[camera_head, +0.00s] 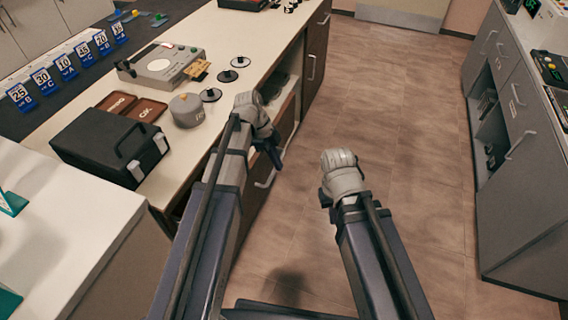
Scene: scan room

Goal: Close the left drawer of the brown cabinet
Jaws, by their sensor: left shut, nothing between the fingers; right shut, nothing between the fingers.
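The brown cabinet (316,62) runs under the pale counter on the left. A brown front (288,118) stands out from it, with a light open space (281,99) behind, which looks like a drawer standing partly open. Lower and nearer, another brown front with a pale handle (268,178) is partly hidden by my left arm. My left gripper (278,160) is shut and empty, pointing down just in front of these fronts; I cannot tell if it touches them. My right gripper (325,199) is shut and empty over the floor to the right, its fingers mostly hidden by its wrist.
A grey cabinet (515,190) stands at right. The floor (385,120) between is clear.

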